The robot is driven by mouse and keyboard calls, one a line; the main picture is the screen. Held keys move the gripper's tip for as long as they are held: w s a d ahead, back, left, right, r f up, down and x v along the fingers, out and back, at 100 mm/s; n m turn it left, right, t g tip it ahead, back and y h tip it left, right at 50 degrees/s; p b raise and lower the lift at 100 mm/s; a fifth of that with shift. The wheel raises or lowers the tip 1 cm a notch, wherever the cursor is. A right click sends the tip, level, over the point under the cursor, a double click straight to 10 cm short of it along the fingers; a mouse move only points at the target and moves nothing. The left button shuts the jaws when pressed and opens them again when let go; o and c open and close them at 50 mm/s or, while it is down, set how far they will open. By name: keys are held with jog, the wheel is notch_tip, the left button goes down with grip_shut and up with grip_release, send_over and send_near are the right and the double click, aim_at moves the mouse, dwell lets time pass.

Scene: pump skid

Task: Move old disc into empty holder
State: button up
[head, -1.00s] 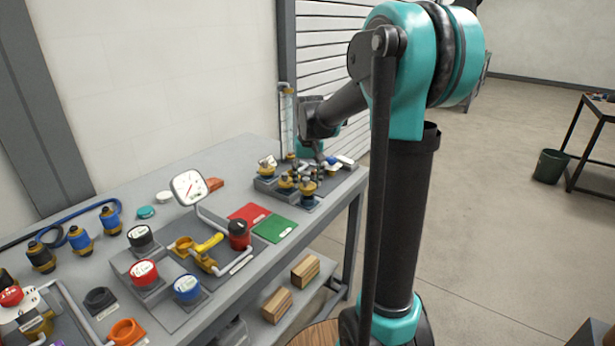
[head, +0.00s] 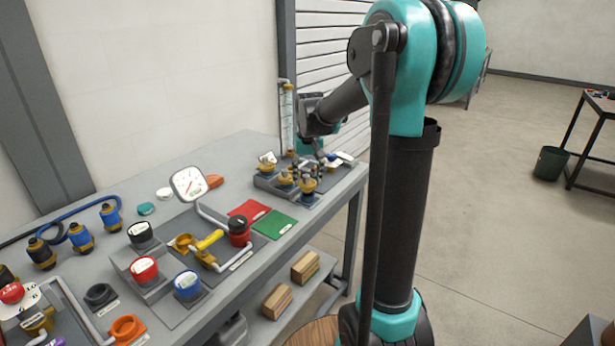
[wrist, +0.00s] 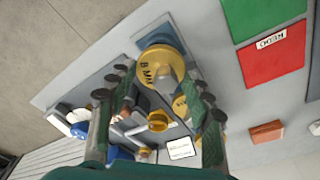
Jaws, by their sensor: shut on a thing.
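A brass disc-like piece marked "8 MM" (wrist: 162,68) shows between the fingertips of my gripper (wrist: 158,74) in the wrist view. My gripper is shut on it, though contact with both fingers is hard to see. I cannot tell for sure that it is the old disc. In the head view my gripper (head: 318,166) is low over the grey skid block (head: 275,190) at the far end of the bench, among several brass fittings (head: 307,187). Another brass piece (wrist: 158,121) lies below in the wrist view. I cannot make out an empty holder.
Red (head: 249,209) and green (head: 273,224) mats lie nearer on the bench. A clear upright tube (head: 287,118) rises behind the fittings, close to my arm.

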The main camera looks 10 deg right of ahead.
aim_at(308, 184)
jog(key=shift+f, duration=1.7)
dwell(0.3)
jog(key=o, duration=1.4)
jog(key=shift+c, duration=0.2)
notch_tip(308, 184, up, 12)
jog(key=s, duration=0.1)
jog(key=shift+s, duration=0.4)
jog(key=s+d+f+t, duration=0.1)
jog(key=s+d+f, duration=0.1)
jog(key=s+f, duration=0.8)
jog(key=s+d+f+t, duration=0.1)
jog(key=s+d+f, duration=0.1)
jog(key=s+f, duration=0.9)
jog(key=s, duration=0.3)
